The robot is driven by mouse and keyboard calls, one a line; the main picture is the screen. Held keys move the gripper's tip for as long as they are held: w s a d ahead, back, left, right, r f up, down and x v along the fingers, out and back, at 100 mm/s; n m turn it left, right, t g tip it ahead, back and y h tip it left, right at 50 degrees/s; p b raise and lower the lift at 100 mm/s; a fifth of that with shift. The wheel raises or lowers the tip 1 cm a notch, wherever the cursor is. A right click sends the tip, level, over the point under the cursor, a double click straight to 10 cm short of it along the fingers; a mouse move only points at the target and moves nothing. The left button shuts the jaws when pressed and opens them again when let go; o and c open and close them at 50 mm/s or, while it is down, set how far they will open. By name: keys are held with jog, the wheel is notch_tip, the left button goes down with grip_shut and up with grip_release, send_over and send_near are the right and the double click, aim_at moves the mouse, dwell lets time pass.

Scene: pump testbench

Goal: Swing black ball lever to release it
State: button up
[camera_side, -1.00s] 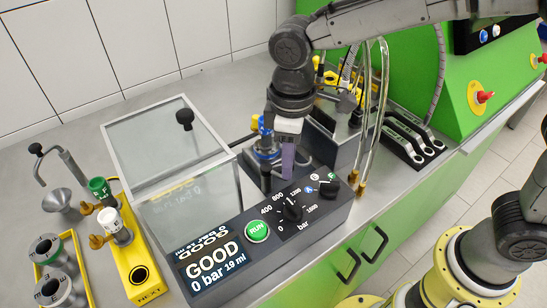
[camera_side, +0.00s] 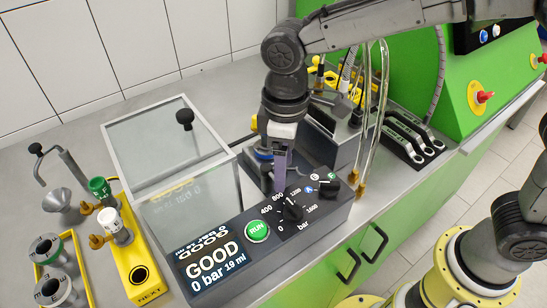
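My gripper (camera_side: 281,184) points down just behind the control panel, at the pump fixture (camera_side: 262,153). Its purple-grey fingers look close together, but their gap is not visible. They hide part of the fixture, and I cannot make out a ball lever there. A black ball knob (camera_side: 184,117) stands on the glass lid, left of and apart from my gripper. I cannot tell which ball belongs to the lever.
The control panel (camera_side: 235,245) reads GOOD, 0 bar, 19 ml. The glass cover (camera_side: 165,150) stands left of my gripper. A yellow holder (camera_side: 130,250) stands at the left.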

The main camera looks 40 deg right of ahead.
jog(key=o, duration=0.3)
jog(key=shift+r, duration=3)
jog(key=s+d+r+m+t, duration=0.2)
jog(key=s+d+r, duration=0.15)
jog(key=d, duration=0.45)
jog(key=s+d+r+m+t, duration=0.1)
jog(key=s+d+r+m, duration=0.15)
jog(key=d+r, duration=0.45)
jog(key=s+d+f+m+t, duration=0.1)
jog(key=s+d+f, duration=0.2)
jog(key=s+d+f+m, duration=0.2)
jog(key=s+d+f, duration=0.1)
jog(key=s, duration=0.1)
jog(key=s+d+f+m+t, duration=0.1)
jog(key=s+d+f, duration=0.2)
jog(key=s, duration=0.1)
jog(key=shift+f+t, duration=0.3)
jog(key=shift+f, duration=0.1)
